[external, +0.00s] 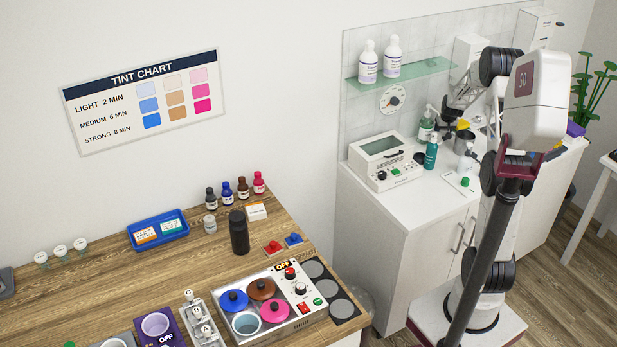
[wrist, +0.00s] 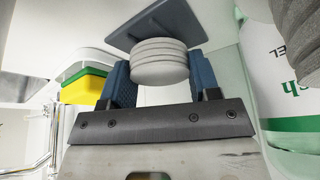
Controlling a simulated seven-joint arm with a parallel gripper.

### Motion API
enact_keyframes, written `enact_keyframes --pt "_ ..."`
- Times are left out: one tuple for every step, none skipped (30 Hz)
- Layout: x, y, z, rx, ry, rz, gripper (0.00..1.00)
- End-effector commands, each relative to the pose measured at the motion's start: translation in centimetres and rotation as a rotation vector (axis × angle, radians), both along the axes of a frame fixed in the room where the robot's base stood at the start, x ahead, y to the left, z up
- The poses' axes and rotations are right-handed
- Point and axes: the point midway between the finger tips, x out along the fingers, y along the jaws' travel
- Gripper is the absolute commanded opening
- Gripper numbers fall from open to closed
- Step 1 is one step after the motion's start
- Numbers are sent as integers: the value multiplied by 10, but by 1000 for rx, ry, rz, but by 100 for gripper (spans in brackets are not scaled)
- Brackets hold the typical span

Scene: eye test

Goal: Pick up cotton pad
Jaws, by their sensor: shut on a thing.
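The cotton pads (wrist: 160,66) show in the wrist view as a short stack of several white, grooved round discs. My gripper (wrist: 162,78) is shut on the stack, with one blue finger at each side of it. A dark blue-grey flat plate (wrist: 138,32) lies just beyond the stack. I cannot tell whether the stack touches it. In the external view my gripper is at the back counter, small and partly hidden among the things near the sink, and the pads cannot be made out there.
In the wrist view a yellow and green sponge (wrist: 84,88) is left of the fingers and a white bottle with green print (wrist: 288,60) is close on the right. A teal bottle (external: 431,155) and a white cabinet device (external: 384,162) stand on the counter (external: 405,208).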

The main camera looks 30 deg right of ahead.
Motion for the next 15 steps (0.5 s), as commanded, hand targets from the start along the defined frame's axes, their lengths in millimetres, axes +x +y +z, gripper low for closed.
enact_keyframes --pt "0 0 5 -1 -2 0 35" --pt "0 0 9 -1 -2 0 35" --pt "0 0 14 -1 -3 0 35" --pt "1 0 18 -2 -4 0 35" --pt "0 0 22 -1 -4 -1 35" --pt "1 0 28 -1 -4 -1 35" --pt "1 0 33 -1 -4 -1 35" --pt "1 0 37 -1 -4 -1 35" --pt "1 0 43 -2 -4 0 35" --pt "1 0 48 0 -3 0 35" --pt "0 0 52 0 -3 0 35" --pt "0 0 58 0 -3 0 35" --pt "0 0 63 -1 -4 0 35" --pt "0 0 67 -1 -3 1 35" --pt "0 0 71 0 -2 1 35"
